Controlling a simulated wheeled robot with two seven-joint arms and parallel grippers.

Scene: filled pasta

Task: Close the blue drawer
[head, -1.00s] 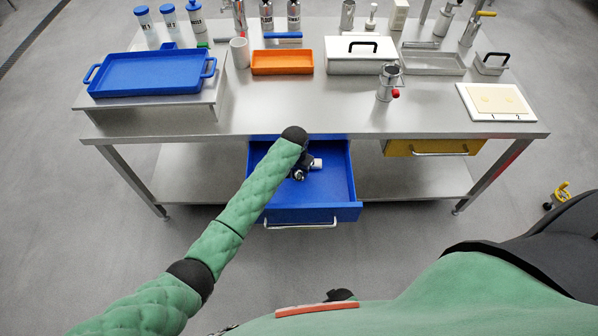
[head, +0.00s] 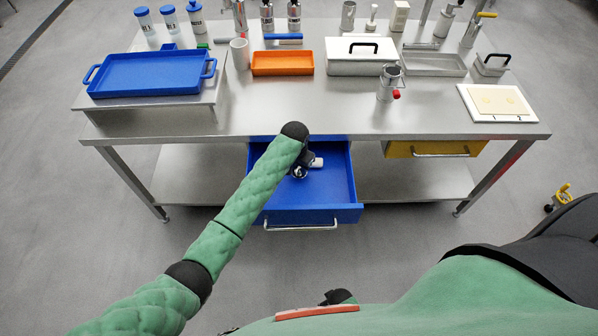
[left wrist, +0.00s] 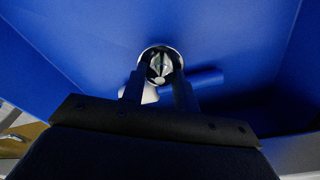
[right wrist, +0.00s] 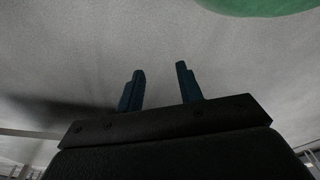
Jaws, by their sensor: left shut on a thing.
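The blue drawer (head: 335,190) is pulled out below the steel table, with a metal bar handle (head: 302,226) on its front. My left gripper (head: 302,170) is inside the drawer, partly hidden by my arm in the head view. In the left wrist view its fingers (left wrist: 160,82) are shut on a small round metal item (left wrist: 160,62), with the blue drawer floor (left wrist: 230,35) around it. A white cylindrical piece (head: 316,163) shows beside the gripper. My right gripper (right wrist: 160,88) is open and empty above the grey floor.
A yellow drawer (head: 430,148) sits to the right under the tabletop (head: 300,122). On top are a blue tray (head: 150,73), an orange tray (head: 282,63), a lidded box (head: 360,64) and a metal cup with a red knob (head: 388,85). Floor before the drawer is clear.

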